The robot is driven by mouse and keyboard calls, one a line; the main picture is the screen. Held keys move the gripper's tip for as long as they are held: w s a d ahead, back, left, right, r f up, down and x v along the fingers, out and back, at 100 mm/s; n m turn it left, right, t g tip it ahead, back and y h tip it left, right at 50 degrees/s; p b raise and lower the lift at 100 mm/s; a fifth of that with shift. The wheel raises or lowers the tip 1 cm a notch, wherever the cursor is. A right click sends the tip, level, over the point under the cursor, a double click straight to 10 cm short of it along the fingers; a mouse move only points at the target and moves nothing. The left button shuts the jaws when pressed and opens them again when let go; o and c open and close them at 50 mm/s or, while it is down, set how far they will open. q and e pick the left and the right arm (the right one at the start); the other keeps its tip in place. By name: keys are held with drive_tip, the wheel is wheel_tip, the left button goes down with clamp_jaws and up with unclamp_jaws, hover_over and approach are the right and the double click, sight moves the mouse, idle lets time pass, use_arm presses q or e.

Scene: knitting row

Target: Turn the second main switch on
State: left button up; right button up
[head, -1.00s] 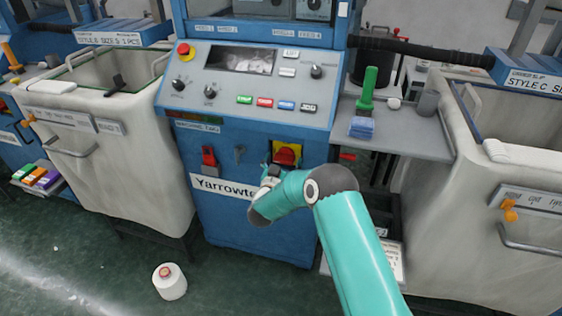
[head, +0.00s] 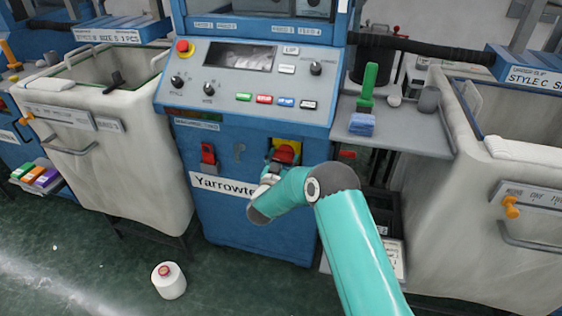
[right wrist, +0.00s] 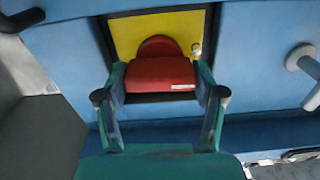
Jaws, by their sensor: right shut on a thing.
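The main switch is a red handle (head: 285,153) on a yellow plate (head: 287,143), low on the front of the blue machine. The handle also shows in the right wrist view (right wrist: 160,74), in front of the yellow plate (right wrist: 155,26). My right gripper (head: 280,164) is at the switch, with its arm rising from the bottom right of the head view. In the right wrist view its fingers (right wrist: 160,84) stand on both sides of the red handle and are shut on it. The handle's exact turn angle is hard to tell. My left gripper is not in view.
A red lever (head: 208,155) and a grey key-like part (head: 239,153) sit left of the switch. The control panel (head: 245,85) slopes above. Pale bins (head: 150,165) flank the machine. A shelf (head: 405,130) juts out at right. A white cone (head: 169,280) stands on the floor.

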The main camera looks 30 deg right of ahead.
drive_tip(key=m+b, duration=0.5)
drive_tip(key=b, duration=0.2)
drive_tip(key=m+b, duration=0.5)
drive_tip(key=b, duration=0.2)
drive_tip(key=m+b, duration=0.5)
drive_tip(key=b, duration=0.2)
drive_tip(key=shift+s+d+f, duration=0.2)
drive_tip(key=shift+d+f, duration=0.1)
drive_tip(key=shift+f, duration=0.1)
drive_tip(key=shift+r+m+b, duration=0.15)
drive_tip(key=shift+m+b, duration=1.15)
drive_tip(key=shift+b, duration=0.05)
drive_tip(key=o, duration=1.1)
drive_tip(key=shift+o, duration=0.2)
drive_tip(key=shift+a, duration=0.1)
drive_tip(key=shift+s+a, duration=0.25)
drive_tip(key=shift+a, duration=0.15)
drive_tip(key=v, duration=1.1)
